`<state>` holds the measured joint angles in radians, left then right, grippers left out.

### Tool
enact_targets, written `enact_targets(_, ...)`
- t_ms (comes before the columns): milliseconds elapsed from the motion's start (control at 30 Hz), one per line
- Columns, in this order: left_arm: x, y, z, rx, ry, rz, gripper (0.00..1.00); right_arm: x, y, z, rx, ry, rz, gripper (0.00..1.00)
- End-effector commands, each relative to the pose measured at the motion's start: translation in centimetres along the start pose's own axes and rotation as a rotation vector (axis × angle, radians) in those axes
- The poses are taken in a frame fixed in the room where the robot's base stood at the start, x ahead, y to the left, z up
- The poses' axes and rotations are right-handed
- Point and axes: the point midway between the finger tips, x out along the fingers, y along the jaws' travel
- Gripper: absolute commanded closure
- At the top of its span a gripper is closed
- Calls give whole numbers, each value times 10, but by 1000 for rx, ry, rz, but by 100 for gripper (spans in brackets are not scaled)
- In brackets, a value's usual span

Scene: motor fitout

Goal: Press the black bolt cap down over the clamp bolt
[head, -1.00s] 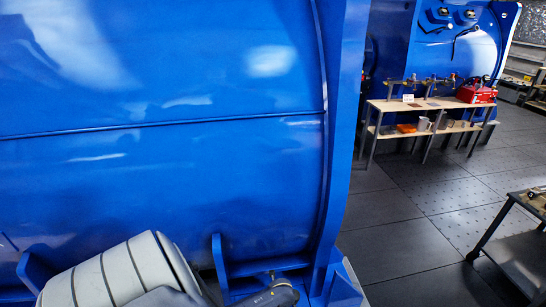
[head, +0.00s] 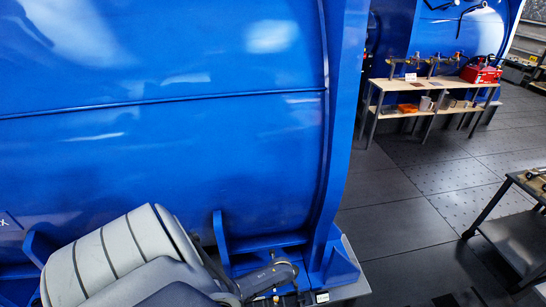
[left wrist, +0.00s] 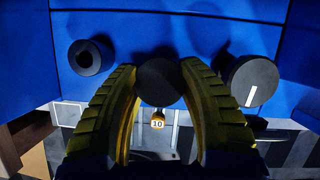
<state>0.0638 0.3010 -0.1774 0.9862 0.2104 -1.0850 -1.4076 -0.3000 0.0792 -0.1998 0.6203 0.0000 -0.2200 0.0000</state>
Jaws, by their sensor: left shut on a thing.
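In the left wrist view, the two ridged yellowish fingers of my left gripper (left wrist: 160,72) are closed on the sides of a round black piece, which looks like the black bolt cap (left wrist: 160,84). Its round end faces the camera, close to the blue metal face (left wrist: 140,32). I cannot tell whether it touches that face. No clamp bolt can be made out; anything behind the cap is hidden. In the head view my left arm reaches along the bottom to the foot of the big blue housing (head: 180,150); the cap cannot be made out there. My right gripper is not in view.
In the left wrist view, a black hollow cylinder (left wrist: 88,57) is at left and a black knob with a white mark (left wrist: 252,81) at right. In the head view, a wooden bench (head: 425,86) stands behind open dark floor (head: 395,205).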

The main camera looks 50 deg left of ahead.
Motion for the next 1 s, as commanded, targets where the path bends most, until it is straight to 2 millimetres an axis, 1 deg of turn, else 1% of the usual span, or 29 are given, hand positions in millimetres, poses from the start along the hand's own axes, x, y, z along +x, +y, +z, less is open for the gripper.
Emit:
enact_targets(833,16,0,-6,1,0,1,79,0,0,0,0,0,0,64)
enact_targets(867,16,0,-6,0,0,0,55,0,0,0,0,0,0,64)
enact_targets(1000,16,0,-6,0,0,0,38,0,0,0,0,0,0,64)
